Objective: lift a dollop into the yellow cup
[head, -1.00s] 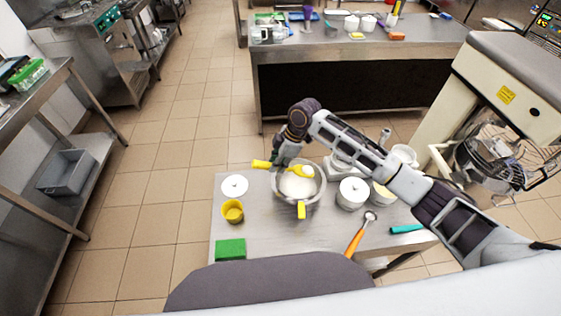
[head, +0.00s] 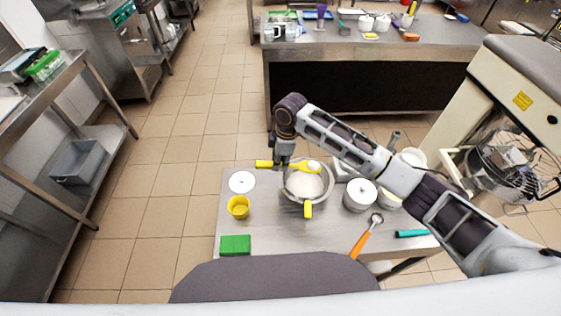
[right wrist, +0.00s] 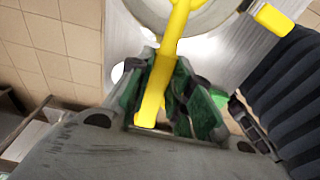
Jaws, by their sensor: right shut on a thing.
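The yellow cup (head: 238,209) stands upright on the near steel table, left of a steel bowl (head: 325,190) that holds a white mass (head: 304,186). The bowl has a yellow handle (head: 308,211), also at the top of the right wrist view (right wrist: 272,18). My right gripper (head: 283,160) is at the bowl's far left edge, shut on a yellow utensil (head: 308,167). The utensil's handle runs between the green-padded fingers in the right wrist view (right wrist: 156,90). Its head is over or in the bowl; whether it touches the white mass is unclear. My left gripper is out of view.
A white disc (head: 242,182) lies behind the cup, and a green block (head: 235,245) in front. Right of the bowl are a lidded white pot (head: 360,196), an orange-handled scoop (head: 362,243) and a teal-handled tool (head: 411,234). My right arm spans above the table's back right.

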